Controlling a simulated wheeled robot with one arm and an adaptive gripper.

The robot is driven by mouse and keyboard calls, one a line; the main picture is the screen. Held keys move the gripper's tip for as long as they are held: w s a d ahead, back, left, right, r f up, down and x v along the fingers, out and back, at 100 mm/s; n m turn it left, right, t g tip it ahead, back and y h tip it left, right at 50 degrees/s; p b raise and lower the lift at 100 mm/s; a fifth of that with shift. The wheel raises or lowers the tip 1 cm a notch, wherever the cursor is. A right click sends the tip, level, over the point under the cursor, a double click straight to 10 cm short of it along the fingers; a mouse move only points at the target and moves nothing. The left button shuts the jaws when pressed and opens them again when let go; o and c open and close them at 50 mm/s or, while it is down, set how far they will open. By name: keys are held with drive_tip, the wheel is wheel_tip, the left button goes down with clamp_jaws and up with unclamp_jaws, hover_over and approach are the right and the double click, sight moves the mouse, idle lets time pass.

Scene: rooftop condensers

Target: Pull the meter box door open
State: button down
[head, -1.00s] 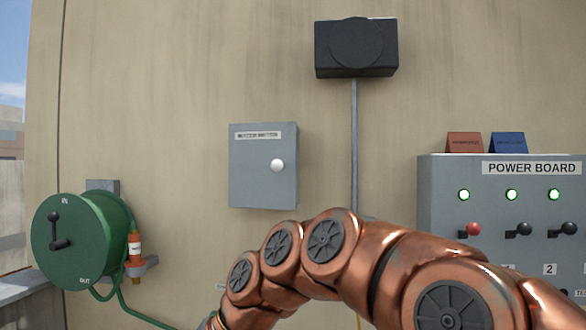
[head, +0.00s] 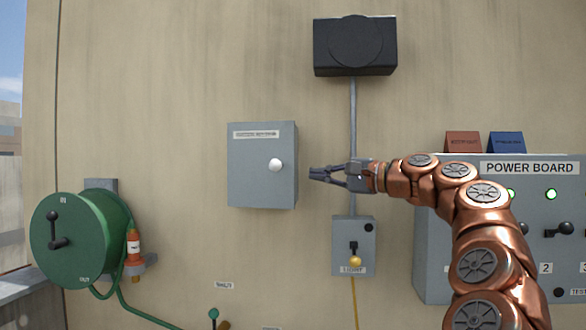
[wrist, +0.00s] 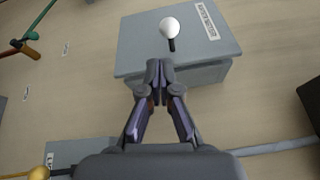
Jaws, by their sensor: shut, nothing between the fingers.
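The meter box (head: 262,165) is a grey box on the wall, left of centre in the head view, with a label strip near its top. Its door looks shut. A round white knob (head: 275,165) sits near the door's right edge. My gripper (head: 312,174) is shut and empty, just right of the box in the head view, pointing left. In the wrist view my gripper (wrist: 160,64) points toward the box (wrist: 180,55), its tips overlapping the box's near edge, and the knob (wrist: 169,27) lies beyond the tips. I see no contact with the knob.
A small grey switch box (head: 353,245) is below my gripper. The power board (head: 430,270) stands at the right. A black box (head: 355,46) is above. Bare wall surrounds the meter box.

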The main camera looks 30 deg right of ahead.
sight(292, 168)
drive_tip(key=shift+m+t, duration=0.3)
drive_tip(key=p+x, duration=0.1)
drive_tip(key=x, duration=0.2)
drive_tip(key=d+x, duration=0.1)
drive_tip(key=x, duration=0.2)
drive_tip(key=p+x, duration=0.1)
drive_tip(key=x, duration=0.1)
drive_tip(key=shift+w+d+r+p, duration=0.1)
drive_tip(key=shift+w+p, duration=0.05)
drive_tip(key=shift+w, duration=0.2)
drive_tip(key=shift+w+d+r+p, duration=0.1)
drive_tip(key=shift+w+r+p, duration=0.05)
drive_tip(key=shift+w, duration=0.25)
drive_tip(key=shift+s+a+r, duration=0.1)
drive_tip(key=shift+s+a, duration=0.05)
drive_tip(key=shift+a, duration=0.05)
